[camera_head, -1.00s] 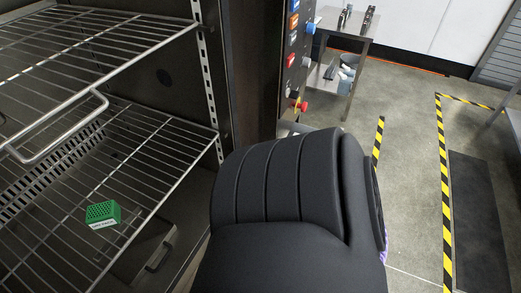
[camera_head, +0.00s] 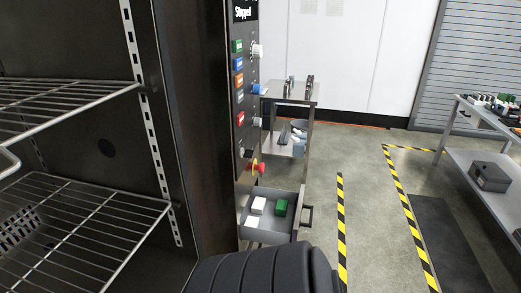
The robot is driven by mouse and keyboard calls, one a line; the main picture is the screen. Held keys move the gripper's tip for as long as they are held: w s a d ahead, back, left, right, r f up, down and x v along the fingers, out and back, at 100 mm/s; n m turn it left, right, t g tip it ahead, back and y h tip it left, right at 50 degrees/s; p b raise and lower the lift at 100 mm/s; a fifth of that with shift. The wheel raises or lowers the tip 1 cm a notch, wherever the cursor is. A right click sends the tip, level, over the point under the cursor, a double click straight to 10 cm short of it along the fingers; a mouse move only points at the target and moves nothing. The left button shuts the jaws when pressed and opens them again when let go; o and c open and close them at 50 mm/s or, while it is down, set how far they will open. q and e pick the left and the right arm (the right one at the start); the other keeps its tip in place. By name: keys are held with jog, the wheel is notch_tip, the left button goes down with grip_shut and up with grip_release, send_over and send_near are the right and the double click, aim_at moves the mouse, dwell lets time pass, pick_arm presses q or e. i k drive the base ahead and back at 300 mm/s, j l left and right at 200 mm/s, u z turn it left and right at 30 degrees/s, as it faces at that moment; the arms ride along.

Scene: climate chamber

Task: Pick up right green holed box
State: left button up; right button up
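A small green box (camera_head: 281,207) lies in a grey open tray (camera_head: 298,226) just right of the chamber's front edge, low in the middle of the head view. It is too small to tell whether it has holes. A white box (camera_head: 258,206) lies to its left in the same tray. No green box shows on the visible parts of the chamber's wire racks. A black arm link of mine fills the bottom middle and stands in front of the tray's lower part. Neither of my grippers is in view.
The chamber's upper rack (camera_head: 65,100) and lower rack (camera_head: 85,225) are at left. A control panel (camera_head: 245,90) with coloured buttons and a red-yellow knob is above the tray. A metal cart (camera_head: 291,98) stands behind. Taped floor is open to the right, before a side table (camera_head: 478,160).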

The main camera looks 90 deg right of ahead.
aim_at(282, 206)
jog(key=z, duration=3)
